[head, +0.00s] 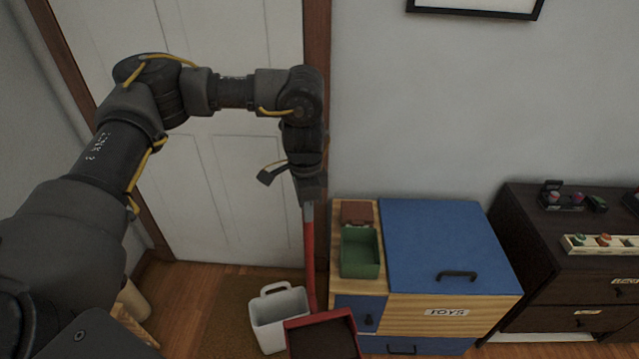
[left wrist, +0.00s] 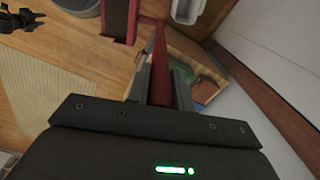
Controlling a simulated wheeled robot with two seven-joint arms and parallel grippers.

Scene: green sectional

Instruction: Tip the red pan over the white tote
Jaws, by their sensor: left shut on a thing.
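The red pan (head: 352,318) has a long upright red handle (head: 309,250). My left gripper (head: 311,200) is shut on the top of this handle, and the left wrist view shows the handle (left wrist: 158,65) between the fingers. The pan's inside looks dark brown; I cannot tell whether that is contents or its floor. The white tote (head: 268,312) is open-topped with a raised handle and stands just left of the pan in the head view. The pan overlaps the tote's right edge in the picture; I cannot tell if they touch. My right gripper is not in view.
A wood and blue toy chest (head: 440,235) stands right of the pan, with a green box (head: 372,255) on it. A dark dresser (head: 560,270) is further right. A white door (head: 220,190) is behind. The left wrist view shows a striped mat (left wrist: 50,115) on the wooden floor.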

